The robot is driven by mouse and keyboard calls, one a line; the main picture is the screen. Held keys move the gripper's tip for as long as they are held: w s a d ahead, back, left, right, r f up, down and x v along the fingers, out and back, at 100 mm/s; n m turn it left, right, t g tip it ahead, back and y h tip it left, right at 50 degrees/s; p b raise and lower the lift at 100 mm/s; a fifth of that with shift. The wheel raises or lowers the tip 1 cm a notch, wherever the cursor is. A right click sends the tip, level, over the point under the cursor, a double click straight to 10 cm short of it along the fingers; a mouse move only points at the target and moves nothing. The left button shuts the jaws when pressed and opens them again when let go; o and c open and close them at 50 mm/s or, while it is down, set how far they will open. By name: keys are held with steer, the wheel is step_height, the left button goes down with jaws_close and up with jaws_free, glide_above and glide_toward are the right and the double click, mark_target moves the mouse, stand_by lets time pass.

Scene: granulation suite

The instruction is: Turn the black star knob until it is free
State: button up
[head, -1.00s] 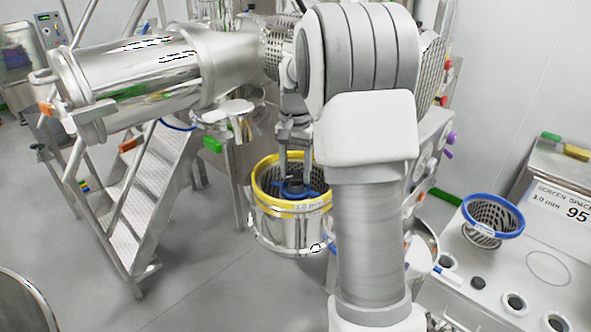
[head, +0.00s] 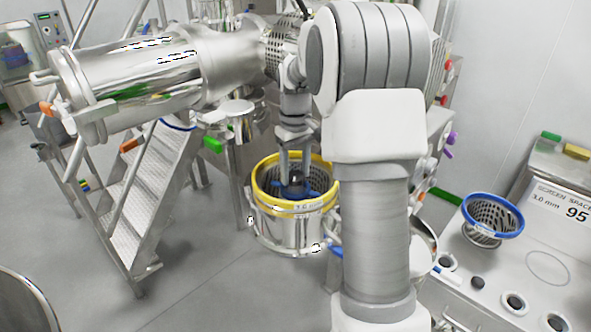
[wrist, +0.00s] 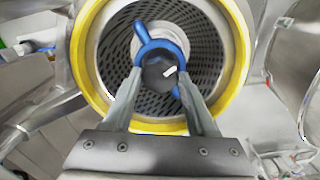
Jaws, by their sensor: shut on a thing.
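The black star knob (wrist: 158,73) sits at the centre of a blue armed part (wrist: 143,48) inside a perforated metal basket (wrist: 205,50) with a yellow rim (wrist: 238,75). A short white mark shows on the knob's top. My gripper (wrist: 159,79) reaches down into the basket and is shut on the knob, one finger on each side. In the head view my gripper (head: 295,172) points straight down over the yellow-rimmed vessel (head: 290,235), with the dark knob (head: 297,181) between its fingers. The knob's underside and thread are hidden.
A blue-rimmed screen basket (head: 490,222) stands on the bench (head: 555,285) at right, beside a label reading 3.0 mm and 95. A large steel cylinder (head: 160,75) and metal steps (head: 155,185) are at left. Open floor lies in front of the vessel.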

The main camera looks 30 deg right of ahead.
mark_target(296, 175)
steer(key=n, duration=0.5)
steer(key=shift+n, duration=0.4)
stand_by(0.3)
steer(key=o, duration=1.4)
steer(key=shift+c, duration=0.2)
step_height(296, 175, up, 18)
steer(key=shift+f, duration=0.25)
